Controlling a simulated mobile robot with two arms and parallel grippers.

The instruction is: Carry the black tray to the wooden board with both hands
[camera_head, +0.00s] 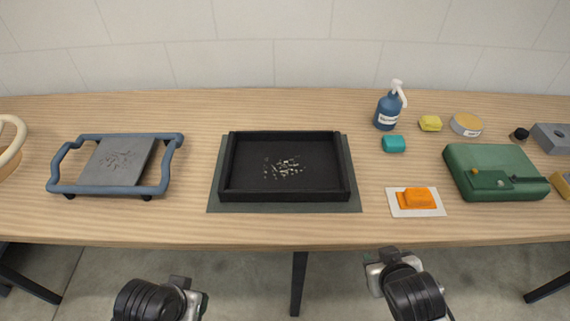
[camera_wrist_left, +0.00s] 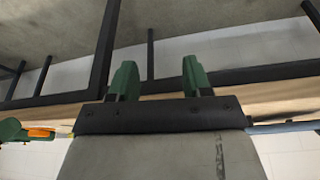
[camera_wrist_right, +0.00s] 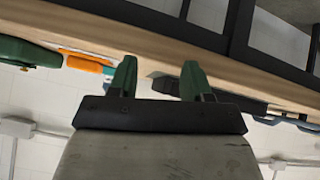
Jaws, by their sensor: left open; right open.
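The black tray (camera_head: 230,170) is rectangular with low walls and lies flat on a dark grey-green mat (camera_head: 355,200) at the middle of the table. Several small metal bits lie in it. I cannot make out a separate wooden board; the tabletop (camera_head: 195,215) itself is light wood. My left gripper (camera_head: 187,292) is in front of the table edge, left of the tray and apart from it. My right gripper (camera_head: 382,260) is in front of the edge, to the tray's right. Both are open and empty, as the green fingers in the left wrist view (camera_wrist_left: 160,80) and right wrist view (camera_wrist_right: 160,80) show.
A blue-framed stand with a grey plate (camera_head: 120,155) is on the left; a cream ring (camera_head: 14,140) is cut off beyond it. On the right are an orange block (camera_head: 418,197) on a white pad, a blue bottle (camera_head: 387,112), a teal block (camera_head: 394,144) and a green case (camera_head: 490,160).

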